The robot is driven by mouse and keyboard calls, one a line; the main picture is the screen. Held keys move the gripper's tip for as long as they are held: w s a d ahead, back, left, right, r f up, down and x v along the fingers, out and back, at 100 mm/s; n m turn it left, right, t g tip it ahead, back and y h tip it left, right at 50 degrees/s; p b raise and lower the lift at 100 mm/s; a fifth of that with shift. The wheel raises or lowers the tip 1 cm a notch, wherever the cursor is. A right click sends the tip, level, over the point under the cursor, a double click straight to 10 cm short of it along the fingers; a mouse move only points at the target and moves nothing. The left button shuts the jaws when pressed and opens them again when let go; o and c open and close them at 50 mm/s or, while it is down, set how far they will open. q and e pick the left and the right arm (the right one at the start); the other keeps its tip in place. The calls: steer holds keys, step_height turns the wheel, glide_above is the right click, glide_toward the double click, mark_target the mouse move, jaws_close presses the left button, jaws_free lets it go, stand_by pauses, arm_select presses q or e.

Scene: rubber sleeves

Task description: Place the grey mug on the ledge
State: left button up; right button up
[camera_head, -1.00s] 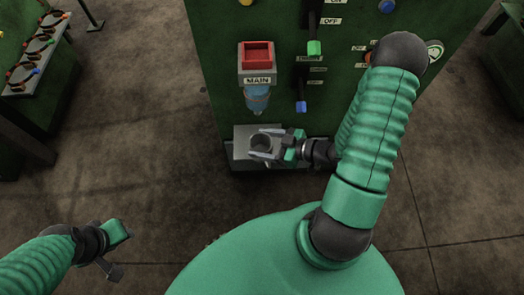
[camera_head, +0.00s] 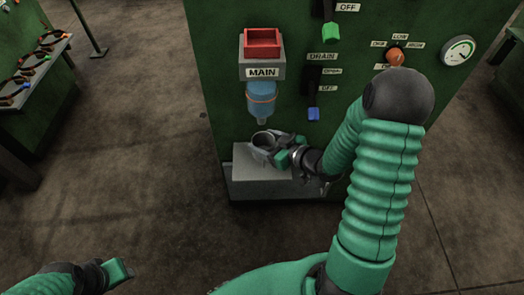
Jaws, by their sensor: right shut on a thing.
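The grey mug (camera_head: 262,140) is upright at the back part of the metal ledge (camera_head: 255,174), under the blue nozzle. My right gripper (camera_head: 280,150) is shut on the mug from its right side. Whether the mug's base touches the ledge cannot be told from this angle.
The green machine panel (camera_head: 215,100) stands behind the ledge. The blue nozzle (camera_head: 261,101) hangs just above the mug, below a red-topped MAIN box (camera_head: 262,50). A green lever (camera_head: 331,33), a blue lever (camera_head: 313,114) and an orange knob (camera_head: 396,56) are to the right.

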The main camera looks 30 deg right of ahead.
mark_target(256, 144)
steer(key=shift+w+f, duration=0.1)
steer(key=shift+w, duration=0.6)
steer(key=f+b, duration=0.1)
steer(key=f, duration=0.1)
steer(key=f+b, duration=0.1)
steer(key=shift+s+d+f+b, duration=0.1)
steer(key=shift+s+f+b, duration=0.1)
steer(key=shift+f+b, duration=0.2)
steer(key=shift+a+r, duration=0.2)
steer(key=o, duration=1.6)
steer(key=shift+d+f, duration=0.1)
